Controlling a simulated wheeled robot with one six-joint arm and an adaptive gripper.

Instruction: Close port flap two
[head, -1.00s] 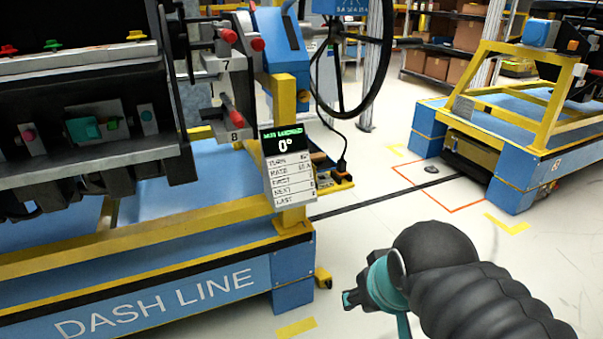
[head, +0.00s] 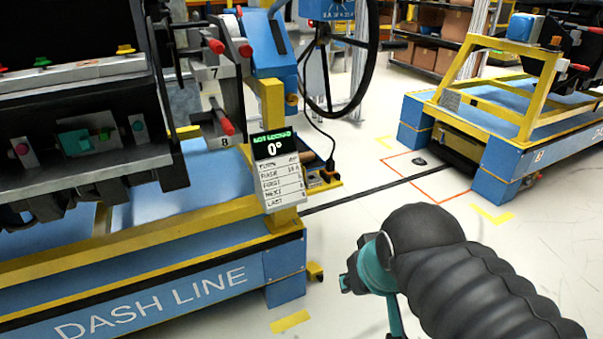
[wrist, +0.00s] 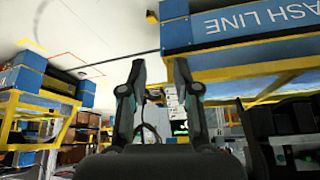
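The dashboard module (head: 95,165) sits on the blue and yellow cart at the left in the head view. A recess in its front holds a teal block (head: 73,141), a pink knob (head: 22,150) and a teal knob (head: 138,126). I cannot tell which part is port flap two. My gripper (wrist: 159,70) is open and empty in the wrist view, its two dark fingers apart. In the head view my arm is at the lower right, over the floor, well clear of the module; the fingers are mostly hidden there.
A sign (head: 279,178) showing 0° hangs at the cart's corner post. Red-tipped levers marked 7 and 8 (head: 224,125) stick out beside the module. A steering wheel (head: 345,60) stands behind. Another cart (head: 500,130) is at the right.

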